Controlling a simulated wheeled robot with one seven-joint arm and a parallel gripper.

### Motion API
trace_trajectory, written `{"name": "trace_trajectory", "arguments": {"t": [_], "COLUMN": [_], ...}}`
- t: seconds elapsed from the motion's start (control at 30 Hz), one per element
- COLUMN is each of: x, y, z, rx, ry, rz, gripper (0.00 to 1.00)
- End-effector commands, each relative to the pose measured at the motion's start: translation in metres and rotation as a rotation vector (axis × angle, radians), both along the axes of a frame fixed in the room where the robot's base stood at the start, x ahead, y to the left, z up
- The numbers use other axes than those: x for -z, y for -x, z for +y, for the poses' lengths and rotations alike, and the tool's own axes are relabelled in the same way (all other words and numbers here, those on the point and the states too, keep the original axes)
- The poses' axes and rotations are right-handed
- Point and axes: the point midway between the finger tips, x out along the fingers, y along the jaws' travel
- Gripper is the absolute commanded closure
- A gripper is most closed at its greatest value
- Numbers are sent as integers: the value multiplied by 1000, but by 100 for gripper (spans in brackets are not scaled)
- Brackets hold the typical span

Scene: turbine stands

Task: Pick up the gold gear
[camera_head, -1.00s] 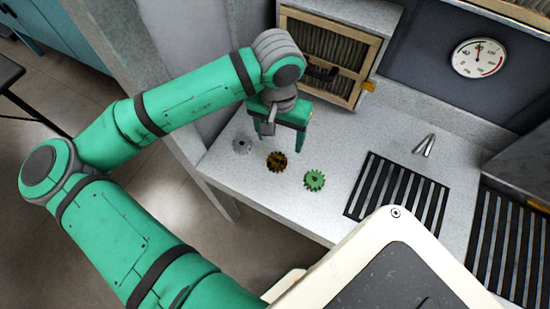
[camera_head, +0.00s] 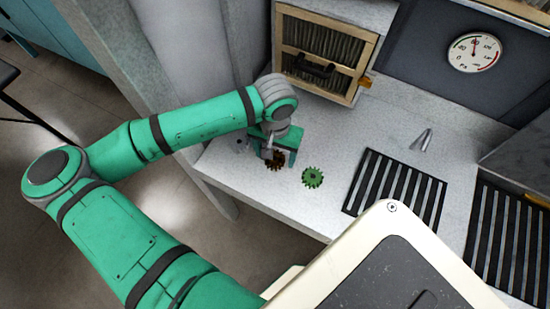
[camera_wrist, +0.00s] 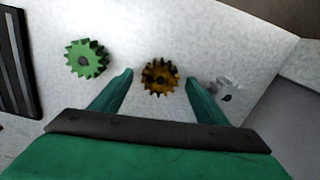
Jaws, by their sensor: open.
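The gold gear (camera_head: 276,161) lies flat on the light grey counter, partly hidden by my gripper in the head view. In the wrist view the gold gear (camera_wrist: 160,77) shows whole, a dark hole at its middle. My gripper (camera_head: 276,160) hangs low over it, pointing down. In the wrist view my gripper's (camera_wrist: 159,78) fingers are open, one on each side of the gear, with a gap on both sides. Whether the fingertips are down at the gear's height I cannot tell.
A green gear (camera_head: 312,177) lies right of the gold one. A silver gear (camera_wrist: 226,89) lies on its other side, close to a finger in the wrist view. A slotted black grate (camera_head: 395,190) lies farther right, and a framed filter box (camera_head: 322,55) stands behind.

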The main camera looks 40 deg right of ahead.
Motion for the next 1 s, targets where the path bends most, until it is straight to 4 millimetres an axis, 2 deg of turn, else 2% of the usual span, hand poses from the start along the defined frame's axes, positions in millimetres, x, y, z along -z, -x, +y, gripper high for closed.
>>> {"name": "trace_trajectory", "arguments": {"t": [0.3,0.57,0.83,1.0], "x": [6,5,3,-11], "y": [0,0,0,0], "z": [0,0,0,-2], "rx": [0,0,1,2], "ry": [0,1,2,3], "rz": [-1,0,-1,-2], "gripper": [32,94,94,94]}}
